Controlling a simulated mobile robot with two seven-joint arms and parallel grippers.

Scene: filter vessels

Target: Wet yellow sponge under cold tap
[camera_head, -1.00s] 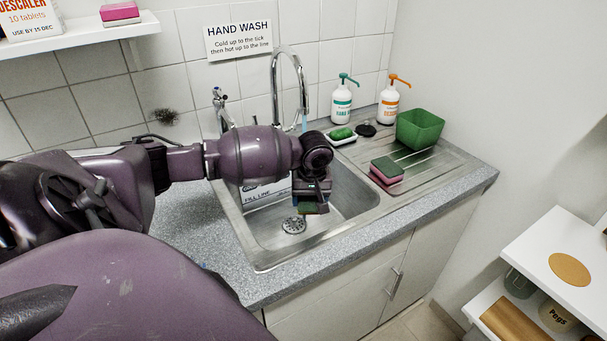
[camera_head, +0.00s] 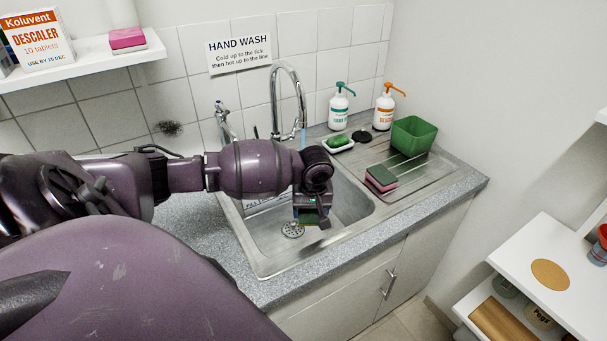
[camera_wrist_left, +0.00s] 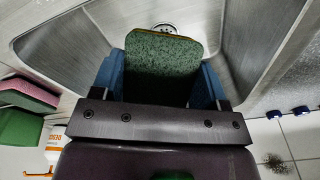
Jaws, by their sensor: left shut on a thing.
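My left gripper (camera_head: 312,207) is shut on the yellow sponge (camera_head: 308,218) and holds it over the sink basin (camera_head: 345,205). In the left wrist view the sponge (camera_wrist_left: 160,55) shows a dark green scouring face with a thin yellow edge, between blue fingers. The chrome tap (camera_head: 288,70) has an arched spout. A bluish stream of water (camera_head: 304,138) runs down from it behind my wrist. The arm hides the stream's lower part, so I cannot tell whether it meets the sponge. My right gripper is out of view.
A lever handle (camera_head: 222,112) stands left of the spout. A pink and green sponge (camera_head: 381,179) and a green tub (camera_head: 413,134) sit on the drainer (camera_head: 410,175). Two pump bottles, teal (camera_head: 340,108) and orange (camera_head: 384,108), stand behind. A shelf (camera_head: 85,60) is at upper left.

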